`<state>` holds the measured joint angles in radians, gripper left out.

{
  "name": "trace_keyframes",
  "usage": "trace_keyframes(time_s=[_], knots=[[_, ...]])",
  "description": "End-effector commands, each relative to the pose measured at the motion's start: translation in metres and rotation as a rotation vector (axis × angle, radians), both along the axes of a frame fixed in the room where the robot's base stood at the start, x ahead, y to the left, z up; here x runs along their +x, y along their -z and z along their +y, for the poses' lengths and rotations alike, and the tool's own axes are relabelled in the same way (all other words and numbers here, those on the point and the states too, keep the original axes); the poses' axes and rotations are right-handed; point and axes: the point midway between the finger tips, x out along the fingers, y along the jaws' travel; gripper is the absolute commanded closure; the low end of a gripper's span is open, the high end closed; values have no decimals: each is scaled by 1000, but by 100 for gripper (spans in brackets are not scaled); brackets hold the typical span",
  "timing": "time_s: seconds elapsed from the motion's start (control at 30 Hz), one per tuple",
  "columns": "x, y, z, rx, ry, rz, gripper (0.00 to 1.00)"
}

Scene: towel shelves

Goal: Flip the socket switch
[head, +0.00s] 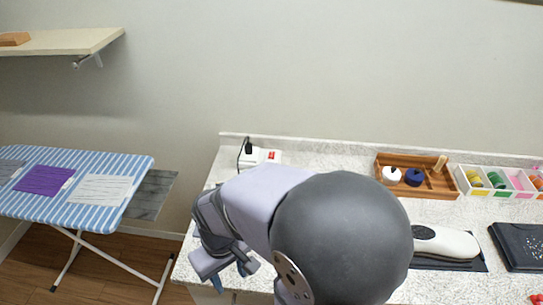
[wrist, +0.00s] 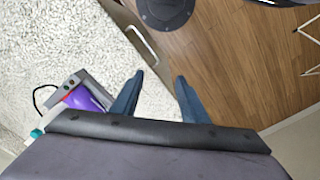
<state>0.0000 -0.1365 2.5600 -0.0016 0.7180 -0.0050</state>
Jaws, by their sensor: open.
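The white socket (head: 259,158) sits at the back left of the speckled counter in the head view. A black plug (head: 249,148) stands in its left part, and a red switch (head: 272,156) shows at its right. The switch is too small to tell which way it is set. My gripper (head: 232,272) is in front of the socket, apart from it, near the counter's front left edge. In the wrist view, my gripper (wrist: 157,75) has its blue fingers apart with nothing between them. The socket is not clearly identifiable there.
A wooden tray (head: 379,172), a white divided box (head: 460,183), a white appliance (head: 445,243) and a dark folded item (head: 518,246) stand to the right. A striped ironing board (head: 110,164) is left. In the wrist view, a grey-framed purple item (wrist: 82,98) lies beside the fingers.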

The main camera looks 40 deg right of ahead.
Motion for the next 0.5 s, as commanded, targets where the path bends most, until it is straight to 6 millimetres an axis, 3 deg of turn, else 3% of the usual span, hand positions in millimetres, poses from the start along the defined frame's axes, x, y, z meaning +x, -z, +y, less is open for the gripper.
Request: trace_keyframes(time_s=[0.03,0.13,0.17,0.27,0.37,0.5], knots=[[0,0,0,0,0,-1,73],[6,1,-1,-1,6,-9,97],[9,1,-1,-2,9,-14,100],[26,2,-3,-5,26,-43,100],[55,2,-7,-8,57,-93,100],[113,1,-15,-16,118,-194,100]])
